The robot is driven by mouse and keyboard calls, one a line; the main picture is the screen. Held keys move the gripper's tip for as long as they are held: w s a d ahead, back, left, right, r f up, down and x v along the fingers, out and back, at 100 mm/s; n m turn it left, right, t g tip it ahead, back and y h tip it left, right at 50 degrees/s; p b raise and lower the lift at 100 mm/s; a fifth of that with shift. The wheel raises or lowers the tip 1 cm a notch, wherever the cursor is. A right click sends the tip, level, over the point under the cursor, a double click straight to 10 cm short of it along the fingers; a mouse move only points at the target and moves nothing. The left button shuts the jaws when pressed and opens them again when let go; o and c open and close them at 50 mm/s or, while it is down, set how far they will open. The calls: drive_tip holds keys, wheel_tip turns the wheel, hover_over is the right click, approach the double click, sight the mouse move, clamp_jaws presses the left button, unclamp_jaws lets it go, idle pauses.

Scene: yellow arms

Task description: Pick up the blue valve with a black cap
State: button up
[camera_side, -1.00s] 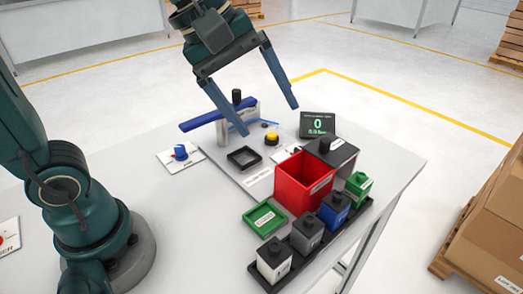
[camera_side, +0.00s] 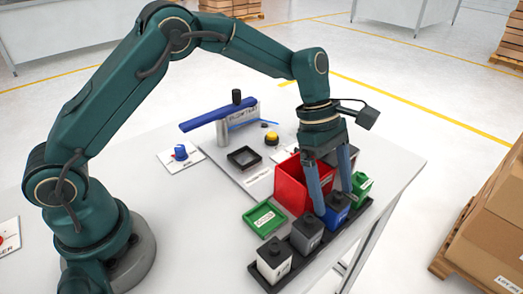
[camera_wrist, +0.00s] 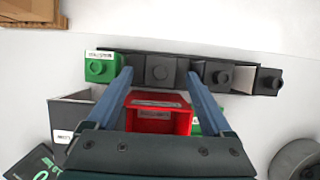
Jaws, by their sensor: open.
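The blue valve with a black cap (camera_side: 335,209) stands upright in the black rack (camera_side: 360,212), between a grey block and a green block. In the wrist view, its dark top and round cap (camera_wrist: 160,70) show between my fingertips, and its blue sides are hidden. My gripper (camera_side: 334,202) points down over the rack, open, with one finger on each side of the blue valve. The fingers partly cover it in the side view. I cannot tell whether they touch it. In the wrist view, my gripper (camera_wrist: 159,73) holds nothing.
A green block (camera_side: 361,187), a grey block (camera_side: 307,234) and a white block (camera_side: 273,261) share the rack. A red bin (camera_side: 289,184) stands close beside the fingers. A green tray (camera_side: 265,218) lies left of the rack. A blue lever (camera_side: 215,119) and yellow button (camera_side: 271,138) are farther back.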

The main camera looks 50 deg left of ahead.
sight(333, 195)
drive_tip(key=shift+x, duration=1.9)
clamp_jaws()
drive_tip(key=shift+r, duration=0.1)
